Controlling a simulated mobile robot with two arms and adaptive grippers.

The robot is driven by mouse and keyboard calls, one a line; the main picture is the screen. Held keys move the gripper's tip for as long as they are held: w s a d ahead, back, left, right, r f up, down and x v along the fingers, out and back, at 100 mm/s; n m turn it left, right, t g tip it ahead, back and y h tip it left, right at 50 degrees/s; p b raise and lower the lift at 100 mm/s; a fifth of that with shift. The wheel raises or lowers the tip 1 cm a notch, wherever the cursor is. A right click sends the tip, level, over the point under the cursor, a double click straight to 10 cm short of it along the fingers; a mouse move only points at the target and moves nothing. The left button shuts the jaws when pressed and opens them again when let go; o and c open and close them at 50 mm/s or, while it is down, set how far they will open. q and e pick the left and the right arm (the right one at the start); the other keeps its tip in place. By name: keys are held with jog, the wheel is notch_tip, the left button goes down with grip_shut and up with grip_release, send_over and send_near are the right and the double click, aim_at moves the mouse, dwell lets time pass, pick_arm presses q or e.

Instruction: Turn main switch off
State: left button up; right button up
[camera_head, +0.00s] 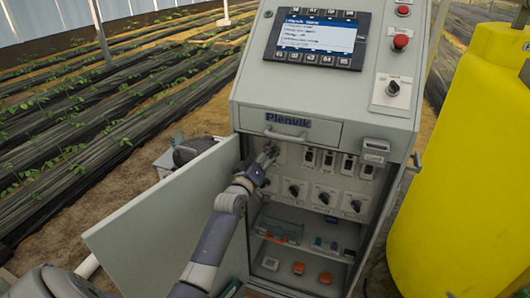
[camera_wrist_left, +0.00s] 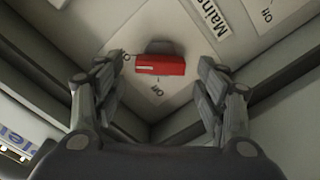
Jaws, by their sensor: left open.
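In the head view my left gripper (camera_head: 268,155) is at the upper left of the open cabinet's panel and hides the switch. My right gripper is not in view.
The cabinet door (camera_head: 165,225) stands open to the left of my left arm. Black rotary knobs (camera_head: 325,198) and small breakers (camera_head: 328,160) sit right of the gripper. A shelf with small parts is below. A yellow tank (camera_head: 465,165) stands at the right.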

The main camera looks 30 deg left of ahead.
pick_arm(q)
jog(key=shift+x, duration=1)
jog(key=shift+c, duration=0.6)
jog(key=c, duration=1)
jog(key=shift+o, duration=0.2)
jog(key=shift+d+f+n+p, duration=0.15)
jog(key=shift+n+p, duration=0.2)
jog(key=shift+n, duration=2.6)
jog(key=shift+a+f+n+p, duration=0.15)
jog(key=shift+n+p, duration=0.2)
jog(key=shift+n, duration=2.65)
jog(key=shift+d+f+n+p, duration=0.15)
jog(key=shift+n+p, duration=0.2)
jog(key=shift+n, duration=2.6)
